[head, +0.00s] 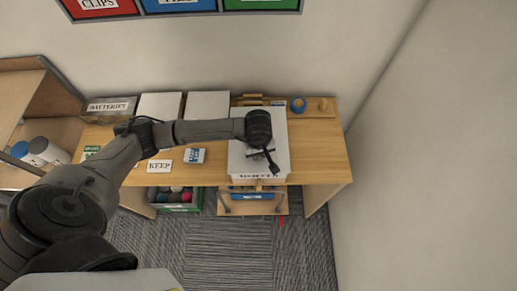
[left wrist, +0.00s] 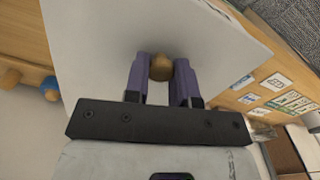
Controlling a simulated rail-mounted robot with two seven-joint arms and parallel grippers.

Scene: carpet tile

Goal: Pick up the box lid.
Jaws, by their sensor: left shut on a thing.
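The box lid (head: 244,158) is a flat white panel at the right part of the wooden table in the head view. In the left wrist view the lid (left wrist: 90,60) fills much of the picture, with a round wooden knob (left wrist: 160,67) on it. My left gripper (head: 263,152) is over the lid; in the left wrist view its purple fingers (left wrist: 160,78) are shut on the knob. A labelled box front (head: 258,176) shows below the lid's near edge, its text partly hidden. I cannot tell whether the lid touches the box. My right gripper is not in view.
Two white-topped boxes (head: 208,105) and a "BATTERIES" box (head: 110,106) stand along the back of the table. A "KEEP" card (head: 159,166) lies at the front. A bare strip of table (head: 318,150) is at the right.

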